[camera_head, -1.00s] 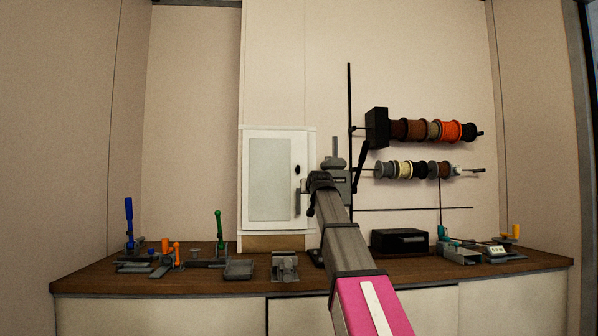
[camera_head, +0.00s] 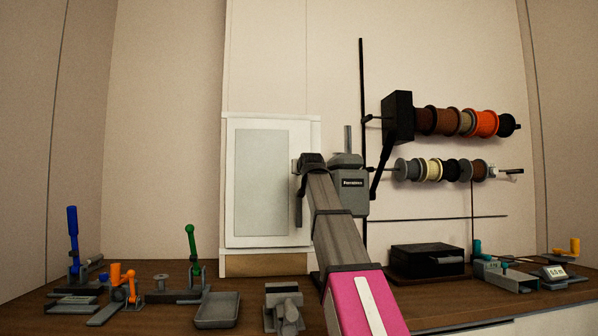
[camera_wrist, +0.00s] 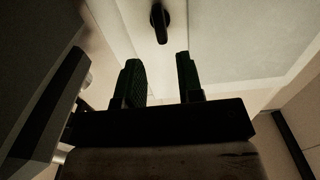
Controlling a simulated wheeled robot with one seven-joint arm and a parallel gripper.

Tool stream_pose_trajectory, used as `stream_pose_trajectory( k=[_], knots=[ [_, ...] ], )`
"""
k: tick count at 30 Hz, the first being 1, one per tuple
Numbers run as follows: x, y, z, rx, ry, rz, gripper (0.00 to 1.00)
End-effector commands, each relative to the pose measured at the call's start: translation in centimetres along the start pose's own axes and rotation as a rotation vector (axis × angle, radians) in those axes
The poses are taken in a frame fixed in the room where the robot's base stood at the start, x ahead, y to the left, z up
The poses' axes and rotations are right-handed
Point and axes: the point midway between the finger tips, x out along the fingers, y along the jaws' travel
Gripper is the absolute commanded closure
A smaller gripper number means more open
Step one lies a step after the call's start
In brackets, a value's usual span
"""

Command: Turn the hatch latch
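The hatch is a white cabinet door (camera_head: 236,222) with a grey panel, upright against the back wall and shut. Its dark latch (camera_wrist: 160,22) shows at the top of the wrist view, a short rounded lever standing on the pale door face. In the head view the latch is hidden behind my arm. My gripper (camera_wrist: 160,82) is open, with two dark textured fingers apart and nothing between them. The latch lies beyond the fingertips, roughly in line with the gap, and does not touch them. In the head view the fingers cannot be made out.
A grey labelled device (camera_head: 349,188) stands close right of the hatch. Spools on rods (camera_head: 455,121) hang further right. A black box (camera_head: 427,262), small clamps (camera_head: 124,285) and a grey tray (camera_head: 217,310) rest on the wooden bench (camera_head: 160,268).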

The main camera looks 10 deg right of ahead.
Motion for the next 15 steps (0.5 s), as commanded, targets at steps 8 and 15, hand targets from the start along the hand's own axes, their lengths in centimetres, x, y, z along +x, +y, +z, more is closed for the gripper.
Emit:
stream_pose_trajectory(
  k=[8, 15],
  knots=[
    [0.5, 0.0, 0.0, 0.0, 0.0, 0.0, 0.66],
    [2.5, 0.0, -0.1, 0.0, -0.001, 0.0, 0.66]
  ],
)
